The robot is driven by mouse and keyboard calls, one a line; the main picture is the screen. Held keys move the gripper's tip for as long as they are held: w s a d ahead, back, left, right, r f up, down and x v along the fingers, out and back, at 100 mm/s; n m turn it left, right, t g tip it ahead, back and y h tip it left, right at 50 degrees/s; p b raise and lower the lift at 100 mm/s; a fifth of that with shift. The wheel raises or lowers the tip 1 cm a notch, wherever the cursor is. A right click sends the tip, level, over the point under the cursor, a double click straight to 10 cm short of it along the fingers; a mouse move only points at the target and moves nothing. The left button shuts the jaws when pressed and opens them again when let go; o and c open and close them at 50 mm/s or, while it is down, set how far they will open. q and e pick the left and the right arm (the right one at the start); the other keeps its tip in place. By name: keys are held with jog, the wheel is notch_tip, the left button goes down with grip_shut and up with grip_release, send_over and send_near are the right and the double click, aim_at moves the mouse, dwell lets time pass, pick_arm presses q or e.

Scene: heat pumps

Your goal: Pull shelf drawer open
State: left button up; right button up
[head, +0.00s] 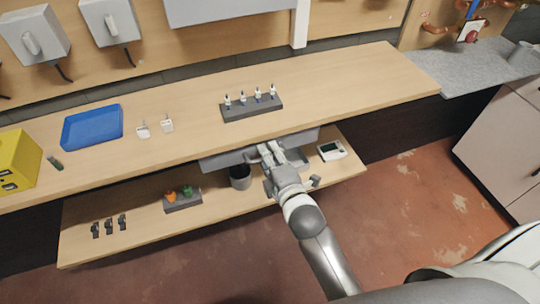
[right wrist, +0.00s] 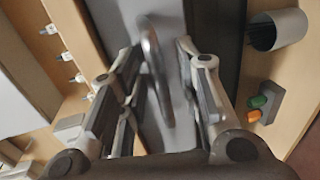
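The grey shelf drawer (head: 222,160) hangs under the wooden worktop. In the head view my right gripper (head: 268,153) reaches its front and covers part of it. In the right wrist view the drawer's grey front (right wrist: 108,18) carries a curved metal bar handle (right wrist: 157,72). The fingers of my right gripper (right wrist: 160,85) are spread apart, one on each side of the handle, with visible gaps to it. How far the drawer stands out is hard to tell. My left gripper is not in view.
The lower shelf (head: 140,245) holds a dark cup (head: 240,178), a block with orange and green pieces (head: 182,201) and a white device (head: 332,150). The worktop (head: 350,85) above bears a blue tray (head: 92,127) and a rack (head: 252,108). The floor in front is clear.

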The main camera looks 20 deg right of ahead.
grip_shut()
jog(key=shift+s, duration=0.1)
dwell(0.3)
